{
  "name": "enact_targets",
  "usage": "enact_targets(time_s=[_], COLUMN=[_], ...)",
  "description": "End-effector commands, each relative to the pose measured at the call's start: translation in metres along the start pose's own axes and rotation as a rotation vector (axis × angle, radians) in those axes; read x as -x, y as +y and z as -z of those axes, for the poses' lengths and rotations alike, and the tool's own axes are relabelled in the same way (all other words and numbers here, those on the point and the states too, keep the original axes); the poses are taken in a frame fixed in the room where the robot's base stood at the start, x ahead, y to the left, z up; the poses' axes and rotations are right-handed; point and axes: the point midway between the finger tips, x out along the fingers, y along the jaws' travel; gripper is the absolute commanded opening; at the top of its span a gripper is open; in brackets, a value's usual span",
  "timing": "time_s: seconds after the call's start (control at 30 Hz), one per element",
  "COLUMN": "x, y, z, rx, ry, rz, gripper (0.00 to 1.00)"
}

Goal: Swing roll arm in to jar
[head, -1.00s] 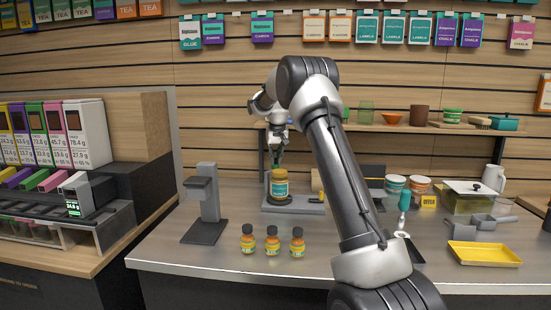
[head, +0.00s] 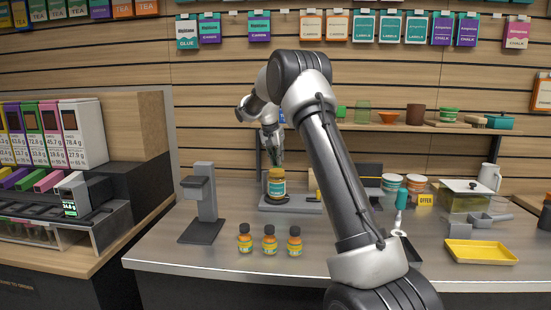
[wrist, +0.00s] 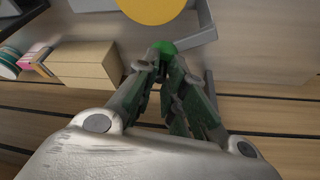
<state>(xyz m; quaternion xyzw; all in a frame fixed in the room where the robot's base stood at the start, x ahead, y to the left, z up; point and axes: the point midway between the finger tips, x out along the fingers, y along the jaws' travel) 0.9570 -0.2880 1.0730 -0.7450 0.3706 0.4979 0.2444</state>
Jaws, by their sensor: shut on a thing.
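The jar (head: 277,188), amber with a yellow lid and a teal label, stands upright on the grey labelling device (head: 296,206). In the wrist view its round yellow lid (wrist: 150,8) shows at the top edge. My gripper (head: 275,160) points down, just behind and above the jar. In the wrist view my gripper (wrist: 166,56) is shut on a green knob (wrist: 163,47). The knob is at the end of a grey bar, which looks like the roll arm (wrist: 195,40), close beside the lid. The fingers partly hide the knob; whether the arm touches the jar cannot be told.
Several small orange bottles (head: 270,241) stand at the counter front. A grey stand (head: 203,205) is at left. A yellow tray (head: 480,252), a lidded clear bin (head: 468,198) and scoops are at right. A cardboard box (wrist: 88,64) shows beside my gripper in the wrist view.

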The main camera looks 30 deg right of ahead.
Motion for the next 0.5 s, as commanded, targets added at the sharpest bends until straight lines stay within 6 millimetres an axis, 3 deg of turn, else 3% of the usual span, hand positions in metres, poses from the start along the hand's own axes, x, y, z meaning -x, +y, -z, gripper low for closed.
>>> enact_targets(time_s=[0.5], x=[0.0000], y=[0.0068], z=[-0.0107], rx=[-0.185], ry=[-0.008], rz=[-0.082], gripper=[0.00])
